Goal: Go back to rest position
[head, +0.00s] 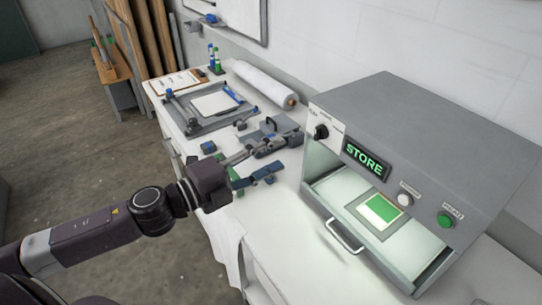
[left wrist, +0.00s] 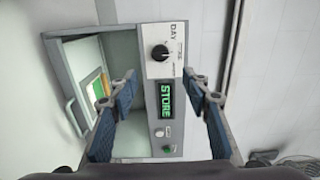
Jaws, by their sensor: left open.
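My left gripper (head: 262,162) is open and empty, held above the white table to the left of the grey press machine (head: 420,120). In the left wrist view the two blue-padded fingers of my left gripper (left wrist: 165,95) stand wide apart, with the machine's front panel (left wrist: 163,75) seen between and beyond them. The panel has a black knob (head: 321,131), a green "STORE" display (head: 367,159), a white button (head: 405,199) and a green button (head: 445,219). The drawer (head: 345,195) is pulled out, with a green and white piece (head: 381,209) inside. My right gripper is not in view.
Behind my left gripper, a grey clamp-like tool (head: 270,130), a tray with paper (head: 212,104), a white roll (head: 262,84), a clipboard (head: 175,82) and small bottles (head: 215,60) lie along the table. The table (head: 275,225) is clear in front of the drawer.

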